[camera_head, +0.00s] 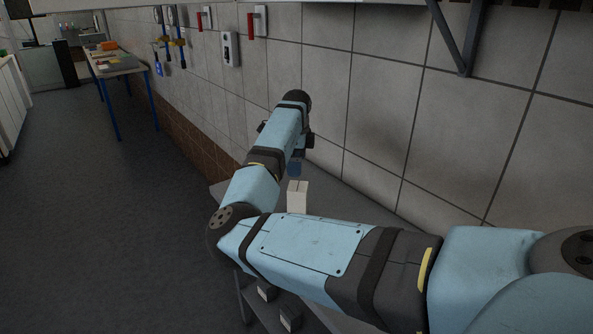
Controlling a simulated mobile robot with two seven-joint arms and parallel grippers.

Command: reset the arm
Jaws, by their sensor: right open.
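My right arm reaches in from the lower right, bends at an elbow on the left and runs up to a dark wrist near the tiled wall. My right gripper (298,157) hangs below the wrist, above the grey table (345,205). It is small, dark and partly hidden by the forearm; it is open. A white block-shaped object (297,197) stands on the table just below it, apart from it as far as I can tell. A small dark blue round shape (294,168) shows beside the gripper; I cannot tell what it is. My left gripper is out of view.
The tiled wall (385,115) runs close behind the table. A bracket (462,40) juts out at upper right. Small dark items (289,318) sit below the table. A blue-legged table (118,68) stands far left. The floor (100,240) at left is clear.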

